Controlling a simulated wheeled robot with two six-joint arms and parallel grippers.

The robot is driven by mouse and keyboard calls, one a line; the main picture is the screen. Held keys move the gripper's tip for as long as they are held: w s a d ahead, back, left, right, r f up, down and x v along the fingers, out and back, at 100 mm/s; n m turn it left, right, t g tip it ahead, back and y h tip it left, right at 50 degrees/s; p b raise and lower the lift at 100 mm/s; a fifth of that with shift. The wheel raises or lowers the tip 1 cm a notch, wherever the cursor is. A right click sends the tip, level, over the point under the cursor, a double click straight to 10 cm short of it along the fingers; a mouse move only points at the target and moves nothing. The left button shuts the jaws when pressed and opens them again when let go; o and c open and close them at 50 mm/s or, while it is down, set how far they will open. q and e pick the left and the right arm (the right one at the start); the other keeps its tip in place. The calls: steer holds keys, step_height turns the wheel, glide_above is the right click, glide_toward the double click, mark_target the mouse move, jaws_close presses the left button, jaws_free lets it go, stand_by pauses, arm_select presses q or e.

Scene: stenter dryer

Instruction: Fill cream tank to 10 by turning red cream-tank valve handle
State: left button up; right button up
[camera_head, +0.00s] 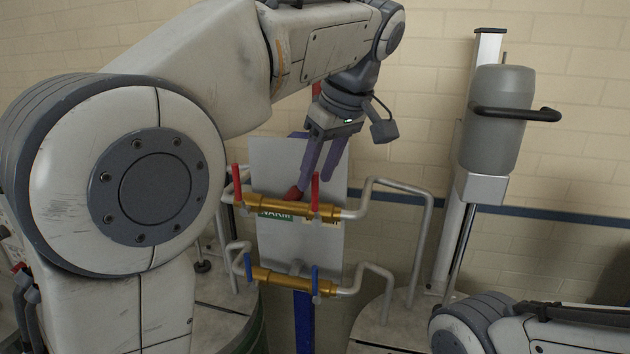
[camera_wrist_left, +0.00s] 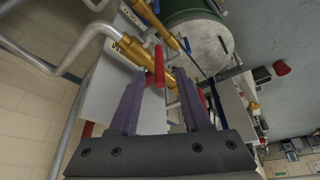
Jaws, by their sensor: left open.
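Two red valve handles stand on the upper gold pipe fitting (camera_head: 275,208) in front of a grey panel: a left red handle (camera_head: 237,186) and a right red handle (camera_head: 315,192). A green label and a pale label below the fitting are partly hidden. My left gripper (camera_head: 314,184) is open, with its purple fingers pointing down behind the upper pipe near the right red handle. In the left wrist view a red handle (camera_wrist_left: 159,66) shows between the tips of the open left gripper (camera_wrist_left: 161,78); contact is unclear. My right gripper is not in view.
A lower gold fitting (camera_head: 290,282) carries two blue handles (camera_head: 248,267). Grey pipes (camera_head: 425,235) bend out on both sides. A grey cylinder (camera_head: 497,118) on a post stands at the right. A green drum (camera_wrist_left: 195,18) shows in the left wrist view.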

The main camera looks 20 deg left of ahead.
arm_select(q)
steer(key=shift+x, duration=1)
jaws_close()
stand_by(0.8)
